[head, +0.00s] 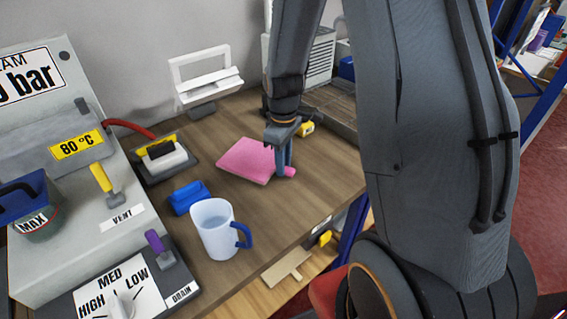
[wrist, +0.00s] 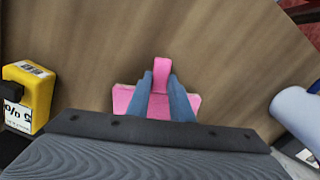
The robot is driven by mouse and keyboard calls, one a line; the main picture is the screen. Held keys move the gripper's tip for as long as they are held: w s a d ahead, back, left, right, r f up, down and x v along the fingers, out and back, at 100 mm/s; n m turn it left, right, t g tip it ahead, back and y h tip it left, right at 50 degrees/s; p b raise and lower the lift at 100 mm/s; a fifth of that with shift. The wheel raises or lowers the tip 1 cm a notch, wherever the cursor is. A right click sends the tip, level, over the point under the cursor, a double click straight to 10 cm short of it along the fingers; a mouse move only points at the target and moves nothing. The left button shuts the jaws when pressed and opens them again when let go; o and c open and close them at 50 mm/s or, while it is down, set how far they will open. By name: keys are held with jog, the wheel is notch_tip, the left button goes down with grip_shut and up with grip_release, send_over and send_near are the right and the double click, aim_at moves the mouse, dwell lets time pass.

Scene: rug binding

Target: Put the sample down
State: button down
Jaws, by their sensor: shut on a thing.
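The sample looks to be the pink piece, a flat square slab (head: 246,160) with a narrow tab at its right end in the head view. My gripper (head: 284,168) points down at that end, with its fingers shut on the tab. In the wrist view the pink tab (wrist: 160,76) sits between the two blue-grey fingertips (wrist: 162,92), and part of the slab shows on both sides of them. The slab lies flat, at or very close to the wooden tabletop (head: 275,208). I cannot tell whether it touches the wood.
A white mug (head: 213,228) with a blue handle and a blue block (head: 189,197) stand in front of the slab. A yellow block (head: 306,128) is behind my gripper. A control panel (head: 85,205) with levers fills the left. Bare wood lies between mug and slab.

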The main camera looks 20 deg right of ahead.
jog(key=shift+f, duration=0.3)
jog(key=shift+f, duration=0.1)
jog(key=c, duration=1.6)
grip_release()
notch_tip(320, 180, up, 12)
jog(key=b, duration=0.3)
jog(key=s+a+f+m, duration=0.1)
jog(key=s+m, duration=0.1)
jog(key=s, duration=0.2)
jog(key=s+a+f+m, duration=0.1)
jog(key=s+a+m, duration=0.1)
jog(key=s+m, duration=0.1)
jog(key=s+a+f+m+t, duration=0.1)
jog(key=s+f+m, duration=0.1)
jog(key=s, duration=0.3)
jog(key=shift+s+a+m, duration=0.15)
jog(key=shift+s+m, duration=0.25)
jog(key=shift+m, duration=0.2)
